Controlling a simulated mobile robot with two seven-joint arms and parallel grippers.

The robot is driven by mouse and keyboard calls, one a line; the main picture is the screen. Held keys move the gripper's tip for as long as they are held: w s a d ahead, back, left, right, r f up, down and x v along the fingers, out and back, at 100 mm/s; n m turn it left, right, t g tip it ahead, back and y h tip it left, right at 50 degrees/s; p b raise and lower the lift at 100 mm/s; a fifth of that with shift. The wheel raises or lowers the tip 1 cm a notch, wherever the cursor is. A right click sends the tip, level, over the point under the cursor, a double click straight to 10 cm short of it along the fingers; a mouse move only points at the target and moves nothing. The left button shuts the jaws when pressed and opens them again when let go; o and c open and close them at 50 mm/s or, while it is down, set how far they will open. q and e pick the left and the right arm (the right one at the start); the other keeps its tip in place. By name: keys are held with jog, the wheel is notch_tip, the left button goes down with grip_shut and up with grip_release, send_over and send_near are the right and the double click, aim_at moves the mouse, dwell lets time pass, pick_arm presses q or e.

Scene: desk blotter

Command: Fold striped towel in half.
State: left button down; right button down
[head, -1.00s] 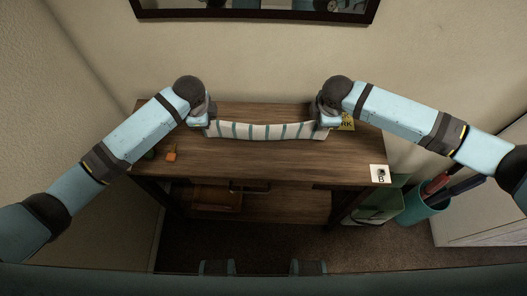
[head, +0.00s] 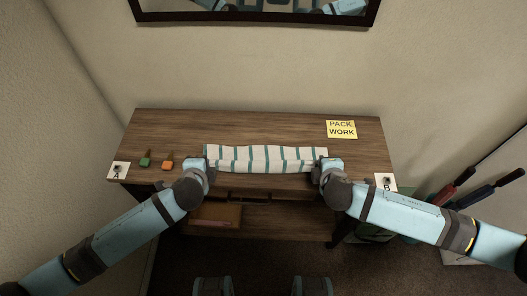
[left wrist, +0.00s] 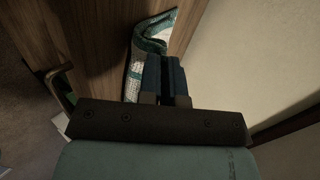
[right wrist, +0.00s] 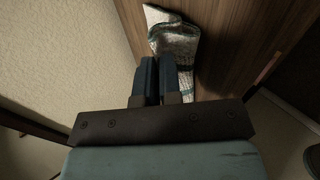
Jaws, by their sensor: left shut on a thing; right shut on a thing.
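The striped towel (head: 265,158), white with teal stripes, lies as a wide strip across the middle of the desk top, its near edge close to the desk's front edge. My left gripper (head: 207,168) is shut on its near left corner, and my right gripper (head: 320,168) is shut on its near right corner. In the left wrist view the towel (left wrist: 150,50) curls up in a bend beside the fingers (left wrist: 163,62). In the right wrist view the towel (right wrist: 176,45) shows layered cloth just past the fingers (right wrist: 160,65).
A yellow note reading "PACK WORK" (head: 341,129) lies at the back right. A green item (head: 146,160) and an orange item (head: 168,161) lie left of the towel. White plates marked A (head: 118,171) and B (head: 386,182) are at the front corners. The wood behind the towel is bare.

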pick_arm(q)
jog(key=shift+f, duration=0.1)
pick_arm(e)
jog(key=shift+f, duration=0.1)
pick_arm(q)
jog(key=c, duration=1)
grip_release()
pick_arm(e)
jog(key=c, duration=1)
grip_release()
pick_arm(q)
jog(key=s+r, duration=0.6)
jog(key=r, duration=0.3)
pick_arm(e)
jog(key=s+r, duration=0.6)
jog(key=r, duration=0.3)
